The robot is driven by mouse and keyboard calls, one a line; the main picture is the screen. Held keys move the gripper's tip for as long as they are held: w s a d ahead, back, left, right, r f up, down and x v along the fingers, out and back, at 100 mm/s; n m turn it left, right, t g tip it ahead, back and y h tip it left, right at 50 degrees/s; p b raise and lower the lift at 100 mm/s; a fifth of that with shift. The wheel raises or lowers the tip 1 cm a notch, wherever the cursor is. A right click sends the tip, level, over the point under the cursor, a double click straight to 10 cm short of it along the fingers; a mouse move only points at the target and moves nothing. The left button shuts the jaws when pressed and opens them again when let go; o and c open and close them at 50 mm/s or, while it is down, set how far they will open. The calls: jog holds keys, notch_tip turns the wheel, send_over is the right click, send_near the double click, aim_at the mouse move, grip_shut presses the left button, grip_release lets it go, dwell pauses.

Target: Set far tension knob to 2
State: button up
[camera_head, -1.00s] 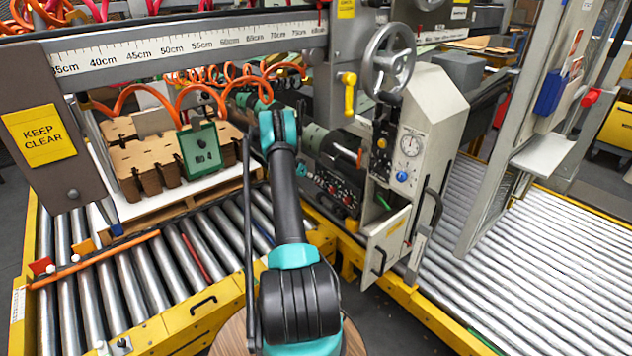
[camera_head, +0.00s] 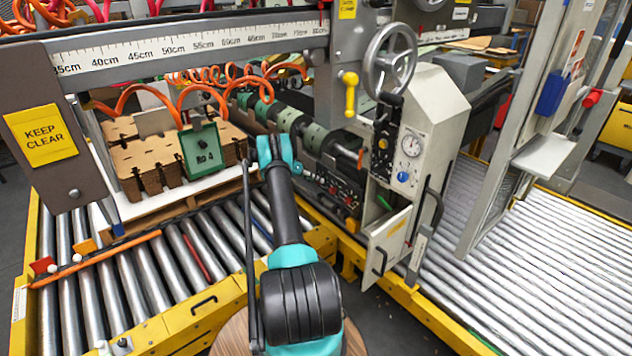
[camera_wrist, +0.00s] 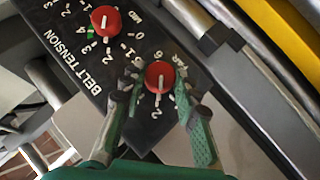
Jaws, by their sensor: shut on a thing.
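In the wrist view, a dark belt tension panel (camera_wrist: 84,62) runs diagonally and carries two red knobs. The far knob (camera_wrist: 159,75) is the lower one, by the partly covered word FAR. Its white pointer line lies nearly up and down in the picture. I cannot tell for sure which number it marks, as my fingers cover part of its scale; a 2 shows below it. My gripper (camera_wrist: 158,84) is shut on this knob, one green-grey finger on each side. In the head view my gripper is not visible.
The other red knob (camera_wrist: 105,20), by the word MID, sits close by at upper left. In the head view, a grey machine housing (camera_head: 430,115) with a handwheel (camera_head: 390,62) stands right of my arm. Conveyor rollers (camera_head: 545,265) and a cardboard stack (camera_head: 150,160) flank it.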

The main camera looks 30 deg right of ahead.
jog(key=o, duration=1.2)
jog(key=shift+c, duration=0.2)
jog(key=shift+a, duration=0.1)
jog(key=v, duration=1.2)
jog(key=shift+w, duration=0.1)
